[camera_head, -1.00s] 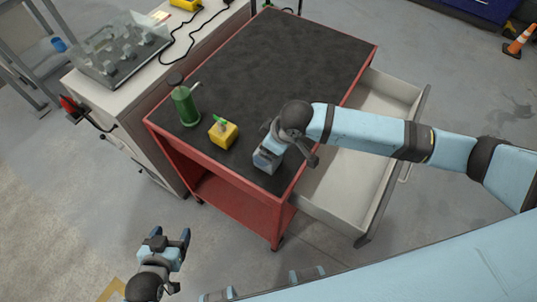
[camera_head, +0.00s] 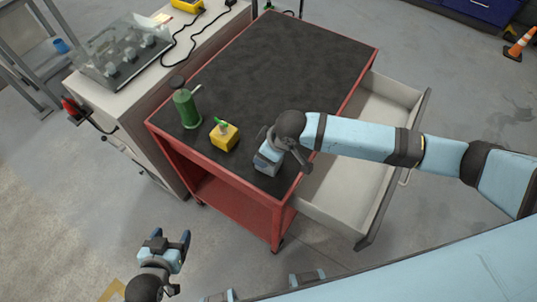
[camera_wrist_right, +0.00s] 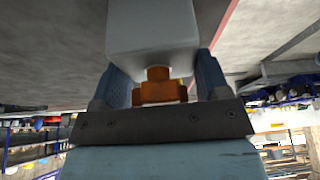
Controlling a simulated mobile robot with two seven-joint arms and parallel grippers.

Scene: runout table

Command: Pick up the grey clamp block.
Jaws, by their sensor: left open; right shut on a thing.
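The grey clamp block (camera_head: 266,164) is at the near right corner of the red cart's dark top. My right gripper (camera_head: 270,151) is shut on it, with the wrist hiding part of it. In the right wrist view the grey block (camera_wrist_right: 152,28) sits between my two blue fingers (camera_wrist_right: 163,82), with an orange part (camera_wrist_right: 160,88) at its near end. I cannot tell whether the block touches the mat. My left gripper (camera_head: 172,242) is open and empty, low over the floor, left of the cart.
A yellow block with a green top (camera_head: 224,136) and a green bottle (camera_head: 186,108) stand left on the cart top (camera_head: 285,60). An open drawer (camera_head: 350,190) juts out right, under my right arm. A white bench (camera_head: 90,95) adjoins the cart. The cart's far half is clear.

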